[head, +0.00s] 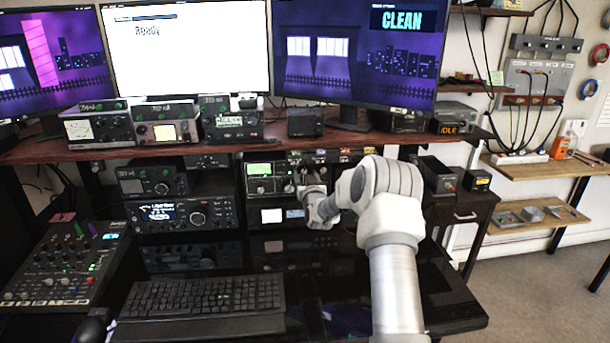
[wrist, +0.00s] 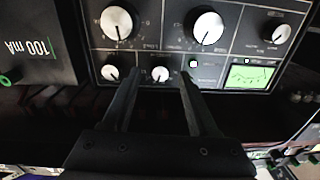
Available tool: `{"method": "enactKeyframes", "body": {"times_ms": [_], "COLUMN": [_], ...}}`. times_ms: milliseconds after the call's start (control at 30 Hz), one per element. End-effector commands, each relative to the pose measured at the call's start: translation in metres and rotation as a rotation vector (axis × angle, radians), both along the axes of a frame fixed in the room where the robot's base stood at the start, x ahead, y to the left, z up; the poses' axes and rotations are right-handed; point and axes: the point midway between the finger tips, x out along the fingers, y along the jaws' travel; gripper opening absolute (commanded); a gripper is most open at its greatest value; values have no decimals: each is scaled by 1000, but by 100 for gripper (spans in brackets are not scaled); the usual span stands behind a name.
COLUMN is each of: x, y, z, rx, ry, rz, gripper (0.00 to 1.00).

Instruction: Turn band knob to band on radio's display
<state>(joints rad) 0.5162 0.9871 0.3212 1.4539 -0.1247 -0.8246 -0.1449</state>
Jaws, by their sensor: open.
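The radio (head: 283,181) sits on the lower shelf under the middle monitor, with a green-lit display (head: 259,169) at its upper left. In the wrist view its dark panel (wrist: 160,35) appears upside down, with large and small white knobs. The same display (wrist: 250,76) shows at the right there; its band text is too small to read. My gripper (wrist: 160,77) is open, its two dark fingers pointing at the panel on either side of a small white knob (wrist: 160,74). I cannot tell whether they touch it, or which knob is the band knob. In the head view my arm hides the fingers.
A grey unit marked "100 mA" (wrist: 38,48) stands beside the radio. A keyboard (head: 200,297) and a mixer (head: 66,263) lie on the desk. The wooden shelf (head: 225,140) runs above the radio. Other radios (head: 178,215) stand left of it.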

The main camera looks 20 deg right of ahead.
Motion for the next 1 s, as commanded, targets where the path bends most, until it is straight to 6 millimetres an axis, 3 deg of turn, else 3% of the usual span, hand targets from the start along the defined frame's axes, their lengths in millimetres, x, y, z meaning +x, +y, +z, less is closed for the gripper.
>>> {"method": "enactKeyframes", "body": {"times_ms": [467,800,1000], "x": [8,8,8], "y": [-2,-2,-2], "z": [0,0,0], "rx": [0,0,-1], "ry": [0,0,0], "rz": [0,0,0], "gripper": [60,0,0]}}
